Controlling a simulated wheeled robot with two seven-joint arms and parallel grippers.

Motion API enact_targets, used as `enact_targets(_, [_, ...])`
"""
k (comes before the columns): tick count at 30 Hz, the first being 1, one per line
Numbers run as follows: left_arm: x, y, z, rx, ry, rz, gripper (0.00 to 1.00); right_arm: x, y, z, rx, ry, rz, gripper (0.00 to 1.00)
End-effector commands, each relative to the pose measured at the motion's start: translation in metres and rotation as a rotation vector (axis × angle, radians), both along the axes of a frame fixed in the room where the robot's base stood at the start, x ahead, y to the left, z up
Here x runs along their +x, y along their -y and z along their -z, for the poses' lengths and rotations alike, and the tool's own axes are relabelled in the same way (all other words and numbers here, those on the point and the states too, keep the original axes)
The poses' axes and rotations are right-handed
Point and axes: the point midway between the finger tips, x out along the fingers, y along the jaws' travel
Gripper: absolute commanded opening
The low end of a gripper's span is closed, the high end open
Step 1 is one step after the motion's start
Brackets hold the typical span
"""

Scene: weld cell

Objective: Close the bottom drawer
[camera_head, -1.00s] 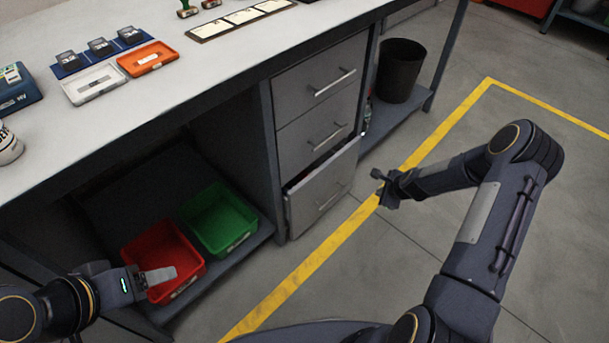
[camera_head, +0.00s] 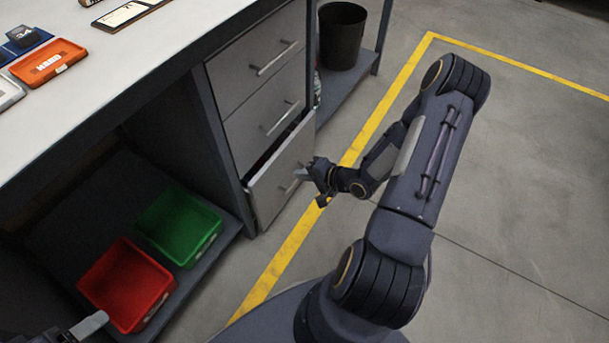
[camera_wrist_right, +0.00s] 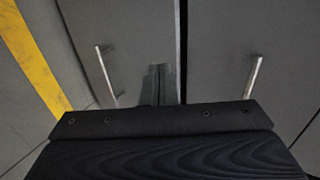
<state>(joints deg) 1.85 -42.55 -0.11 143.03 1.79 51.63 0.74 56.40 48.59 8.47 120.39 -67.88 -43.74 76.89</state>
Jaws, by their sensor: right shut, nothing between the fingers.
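The bottom drawer (camera_head: 279,186) is the lowest of three grey drawers under the bench and stands partly open, with a dark gap along its top edge. My right gripper (camera_head: 303,173) is shut and empty, with its tips at the drawer front near the bar handle; I cannot tell whether they touch. In the right wrist view the bottom drawer's front (camera_wrist_right: 123,45) and handle (camera_wrist_right: 106,76) show on the left, with the gripper fingers (camera_wrist_right: 158,80) before the front. My left gripper (camera_head: 90,325) is only partly in view at the lower left corner, away from the drawers.
The middle drawer (camera_head: 262,118) and top drawer (camera_head: 255,60) are shut. A red bin (camera_head: 128,285) and a green bin (camera_head: 180,228) sit on the low shelf left of the drawers. A black waste bin (camera_head: 341,38) stands behind. The floor to the right is clear.

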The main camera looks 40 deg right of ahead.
Motion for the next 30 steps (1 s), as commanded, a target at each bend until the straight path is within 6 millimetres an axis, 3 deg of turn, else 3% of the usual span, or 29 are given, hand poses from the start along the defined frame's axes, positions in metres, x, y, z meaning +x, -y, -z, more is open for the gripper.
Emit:
enact_targets(1, [0.0,0.0,0.01,0.0,0.0,0.0,0.66,0.01,-0.006,0.011,0.002,0.002,-0.005,0.0])
enact_targets(8, [0.0,0.0,0.029,0.0,0.0,0.0,0.66,0.048,-0.021,0.034,0.0,0.0,-0.004,0.0])
enact_targets(15, [0.0,0.0,0.039,0.0,0.0,0.0,0.66,0.077,-0.032,0.03,-0.001,0.002,-0.001,0.0])
enact_targets(30, [0.0,0.0,0.039,0.0,0.0,0.0,0.66,0.084,-0.035,0.028,0.0,-0.001,0.0,0.0])
